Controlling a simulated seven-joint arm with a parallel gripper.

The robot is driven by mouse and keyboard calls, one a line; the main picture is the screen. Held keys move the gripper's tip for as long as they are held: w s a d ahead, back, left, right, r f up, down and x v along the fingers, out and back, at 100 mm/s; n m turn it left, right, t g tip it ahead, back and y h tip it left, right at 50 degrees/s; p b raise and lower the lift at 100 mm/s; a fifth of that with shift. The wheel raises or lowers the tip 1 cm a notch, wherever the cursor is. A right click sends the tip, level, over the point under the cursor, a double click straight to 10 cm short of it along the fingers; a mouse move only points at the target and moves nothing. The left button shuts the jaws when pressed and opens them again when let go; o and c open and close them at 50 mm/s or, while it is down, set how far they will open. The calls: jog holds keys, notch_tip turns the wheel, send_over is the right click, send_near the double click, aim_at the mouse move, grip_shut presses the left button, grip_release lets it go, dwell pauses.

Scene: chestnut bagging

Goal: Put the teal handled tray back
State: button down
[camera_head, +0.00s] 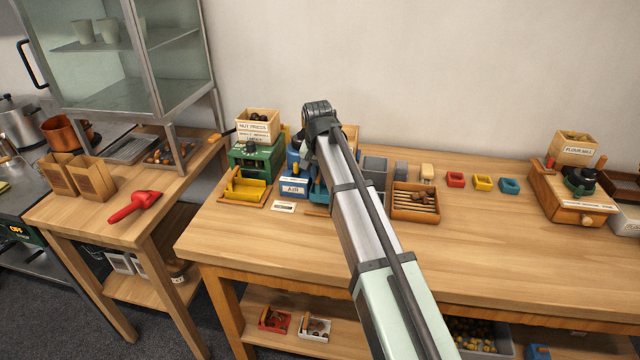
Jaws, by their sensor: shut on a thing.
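The teal handled tray (319,196) shows only in part, at the front of a stand in the row of machines on the wooden bench. My arm covers most of it, and its handle is hidden. My gripper (319,122) is at the far end of my arm, above and behind the tray in the picture. Its fingertips are hidden behind my wrist and arm. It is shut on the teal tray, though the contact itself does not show.
Left of my arm stand the green nut press (256,150) with a yellow tray (246,187) and a blue machine (294,185). Right of it are a slatted wooden tray (416,215) and small coloured bins (482,182). The front of the bench is clear.

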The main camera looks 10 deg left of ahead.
jog(key=shift+f, duration=1.5)
jog(key=shift+f, duration=0.1)
jog(key=c, duration=1)
grip_release()
jog(key=shift+c, duration=0.2)
jog(key=r, duration=0.4)
jog(key=s+r, duration=0.1)
jog(key=r, duration=0.7)
jog(key=shift+s, duration=0.4)
